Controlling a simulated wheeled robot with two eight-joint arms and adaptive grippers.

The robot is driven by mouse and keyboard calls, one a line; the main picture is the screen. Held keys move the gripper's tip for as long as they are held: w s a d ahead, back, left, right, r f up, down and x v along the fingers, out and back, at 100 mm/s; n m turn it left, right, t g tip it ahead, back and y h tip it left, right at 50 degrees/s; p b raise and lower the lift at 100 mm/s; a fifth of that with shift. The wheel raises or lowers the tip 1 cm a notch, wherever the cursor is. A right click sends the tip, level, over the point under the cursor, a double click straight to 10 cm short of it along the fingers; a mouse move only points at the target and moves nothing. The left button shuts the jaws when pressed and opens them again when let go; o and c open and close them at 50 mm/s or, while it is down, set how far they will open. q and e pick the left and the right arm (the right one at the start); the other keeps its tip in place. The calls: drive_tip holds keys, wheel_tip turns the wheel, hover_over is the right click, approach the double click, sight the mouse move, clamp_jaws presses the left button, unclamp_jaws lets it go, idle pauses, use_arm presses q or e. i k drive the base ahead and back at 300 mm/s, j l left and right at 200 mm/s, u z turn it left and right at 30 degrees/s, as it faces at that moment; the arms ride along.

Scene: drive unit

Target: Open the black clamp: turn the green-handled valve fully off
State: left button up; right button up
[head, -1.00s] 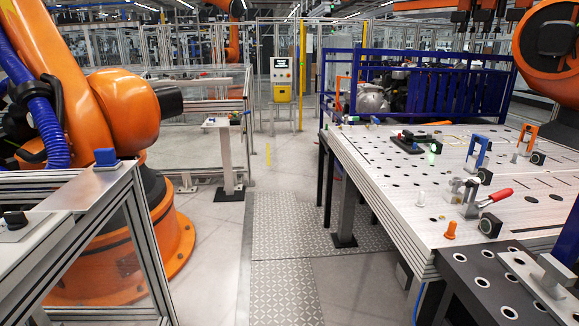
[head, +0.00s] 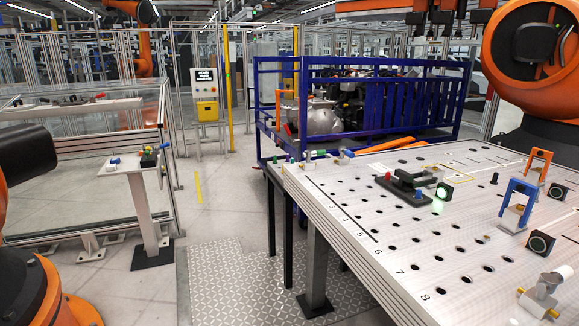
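A black clamp (head: 405,184) with a dark handle lies low on the perforated table, towards its far middle. I cannot tell whether it is open or shut. Neither of my grippers is in view.
The light perforated table (head: 375,243) fills the right side. Blue (head: 521,203) and orange (head: 540,160) brackets stand on it. A blue-railed cart (head: 385,103) is behind it. A small stand (head: 143,205) is at left. The floor between is clear.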

sight(308, 154)
drive_tip(key=i+j+z, duration=0.35)
drive_tip(key=i+j, duration=0.55)
drive_tip(key=i, duration=0.15)
drive_tip(key=i+j+z, duration=0.1)
drive_tip(key=i+j, duration=0.35)
drive_tip(key=i, duration=0.15)
